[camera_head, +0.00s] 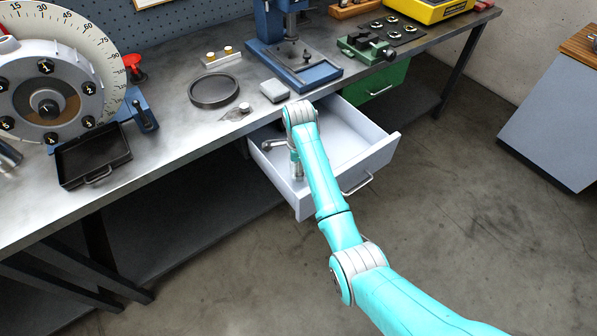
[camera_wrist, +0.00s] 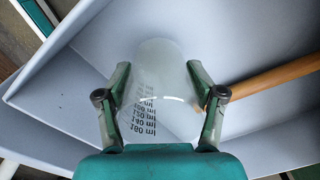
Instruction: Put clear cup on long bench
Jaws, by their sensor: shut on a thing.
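The clear cup (camera_wrist: 160,108) is a see-through beaker with dark ml marks. In the wrist view it stands between the two fingers of my gripper (camera_wrist: 158,75), which is shut on it. The cup and gripper are at the open pale drawer (camera_head: 378,156), whose walls also show in the wrist view (camera_wrist: 95,45). In the head view I cannot make out the cup behind my arm. The long bench (camera_head: 185,125) is the grey metal worktop above the drawer, running from lower left to upper right.
A wooden handle (camera_wrist: 270,78) lies in the drawer beside the cup. On the bench stand a dark tray (camera_head: 92,157), a round dark ring dish (camera_head: 214,91), a small grey block (camera_head: 274,91) and a blue press (camera_head: 293,65). Bare bench top lies between the tray and ring dish.

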